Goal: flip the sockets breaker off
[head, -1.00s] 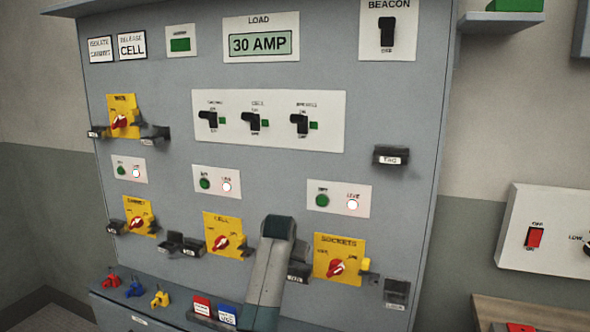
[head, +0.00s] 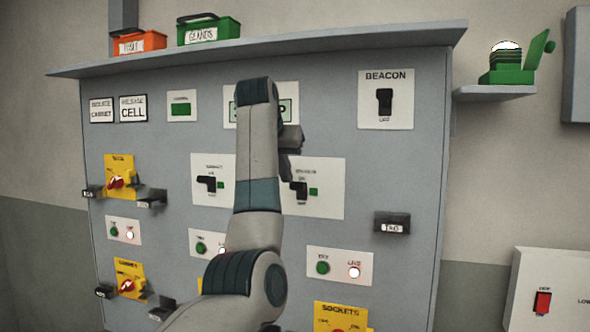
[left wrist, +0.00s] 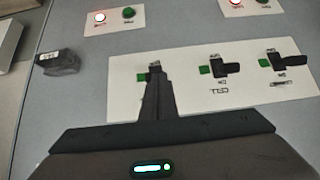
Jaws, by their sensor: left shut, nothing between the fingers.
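A white breaker panel (head: 331,205) on the grey cabinet carries a row of black levers with small green lamps beside them. The right-hand breaker (head: 300,190) stands above the yellow SOCKETS switch plate (head: 341,314); its own label is too blurred to read. My left gripper (head: 292,150) is shut and empty, just above this breaker. In the left wrist view, which looks upside down, the shut fingers (left wrist: 156,85) cover this breaker's lever; its green lamp (left wrist: 142,77) shows. I cannot tell whether they touch. The CELL breaker (left wrist: 222,68) shows beside them. My right gripper is not in view.
My left arm hides the middle breaker and part of the load display in the head view. A black TAG holder (head: 392,223) sticks out at right. A shelf (head: 350,36) with orange (head: 139,42) and green (head: 209,31) bins overhangs the cabinet top.

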